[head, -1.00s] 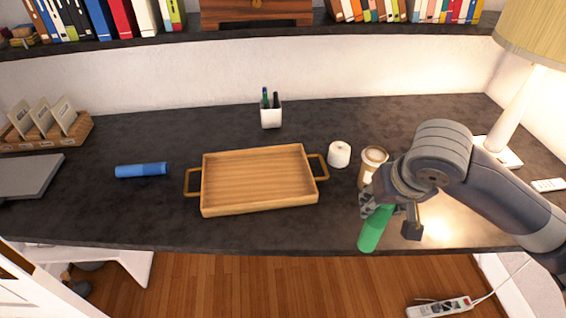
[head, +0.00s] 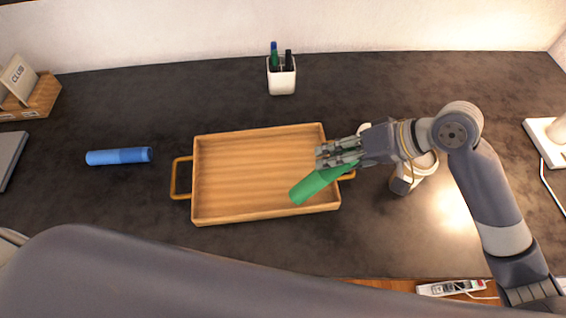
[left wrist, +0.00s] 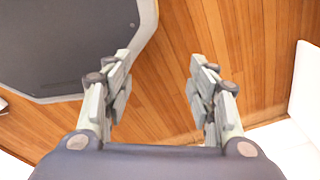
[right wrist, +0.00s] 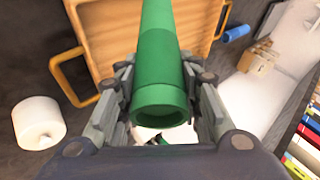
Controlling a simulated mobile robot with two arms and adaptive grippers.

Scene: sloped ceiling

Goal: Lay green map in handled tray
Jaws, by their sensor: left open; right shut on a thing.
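The green map (head: 309,187) is a rolled tube, and my right gripper (head: 338,157) is shut on it. In the head view it hangs over the right end of the wooden handled tray (head: 240,214); its height above the tray is hard to judge. In the right wrist view the green map (right wrist: 160,62) lies between the fingers and points across the tray (right wrist: 110,30). The tray is empty, with its left handle clear and its right handle partly hidden by my right gripper. My left gripper (left wrist: 158,95) is open and empty, above the wooden floor.
A blue roll (head: 118,156) lies left of the tray. A white pen cup (head: 281,78) stands behind it. A lamp base (head: 549,140) stands at far right.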

